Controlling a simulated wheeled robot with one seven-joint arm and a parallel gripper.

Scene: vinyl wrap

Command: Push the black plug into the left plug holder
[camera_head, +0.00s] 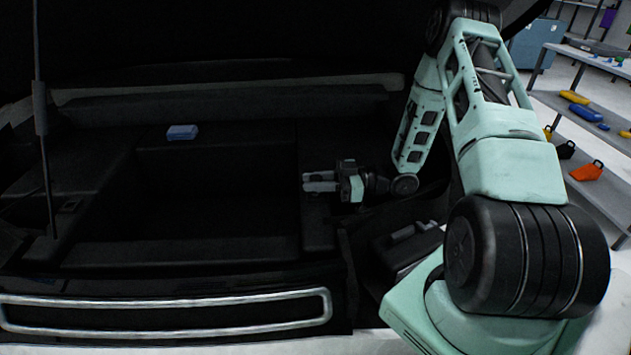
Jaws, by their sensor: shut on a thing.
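My gripper (306,181) reaches in from the right over the right side of the dark car compartment. Its two grey fingers point left, with a narrow dark gap between them. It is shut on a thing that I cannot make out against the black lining. I cannot tell the black plug or the left plug holder apart from the dark surfaces in this view.
A small blue box (182,132) sits on the ledge at the back of the compartment (180,253). A thin strut (40,110) stands at its left. A silver-trimmed front panel (165,312) borders it. Shelves with coloured items (587,171) stand at far right.

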